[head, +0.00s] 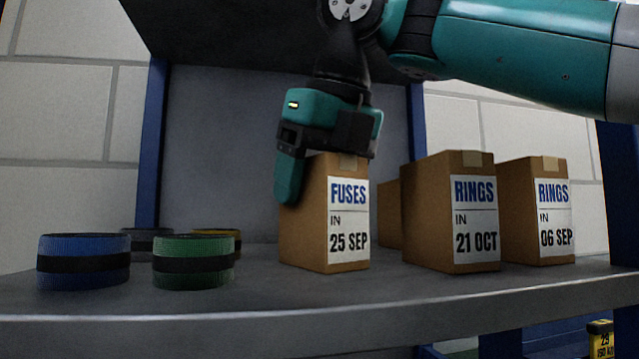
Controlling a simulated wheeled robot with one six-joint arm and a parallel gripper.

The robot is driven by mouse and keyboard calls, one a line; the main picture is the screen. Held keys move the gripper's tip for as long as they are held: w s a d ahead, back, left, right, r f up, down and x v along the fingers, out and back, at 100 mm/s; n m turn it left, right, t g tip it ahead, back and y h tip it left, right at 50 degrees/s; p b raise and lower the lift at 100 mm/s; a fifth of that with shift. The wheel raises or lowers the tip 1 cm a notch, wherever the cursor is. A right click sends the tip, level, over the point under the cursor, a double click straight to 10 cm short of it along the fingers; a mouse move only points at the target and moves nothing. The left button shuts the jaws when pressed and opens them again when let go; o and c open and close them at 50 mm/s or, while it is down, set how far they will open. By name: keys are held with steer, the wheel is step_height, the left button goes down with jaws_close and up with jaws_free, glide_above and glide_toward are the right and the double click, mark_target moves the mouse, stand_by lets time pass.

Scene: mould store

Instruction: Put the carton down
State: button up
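The brown carton labelled FUSES, IN 25 SEP (304,235) is upright on the grey shelf (420,300), with no clear gap seen under it. My gripper (318,180) is over the carton's top, pointing down. One teal finger overlaps the upper part of the carton's left side. The other finger is hidden behind the carton, so I cannot tell whether the fingers press on it or stand slightly apart.
Right of it stand two RINGS cartons, 21 OCT (425,215) and 06 SEP (520,215); another brown carton (388,215) is partly hidden behind. Left are strap rolls, blue (83,278), green (193,279), yellow (220,233) and dark (148,240). A panel (230,30) overhangs.

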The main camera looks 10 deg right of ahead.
steer(key=shift+r, duration=0.1)
steer(key=shift+r+p, duration=0.35)
steer(key=p+v, duration=0.2)
steer(key=v, duration=0.1)
steer(key=s+d, duration=0.4)
steer(key=s, duration=0.7)
steer(key=shift+d+f, duration=0.3)
steer(key=shift+d, duration=0.05)
steer(key=shift+r+p, duration=0.1)
steer(key=shift+p, duration=0.25)
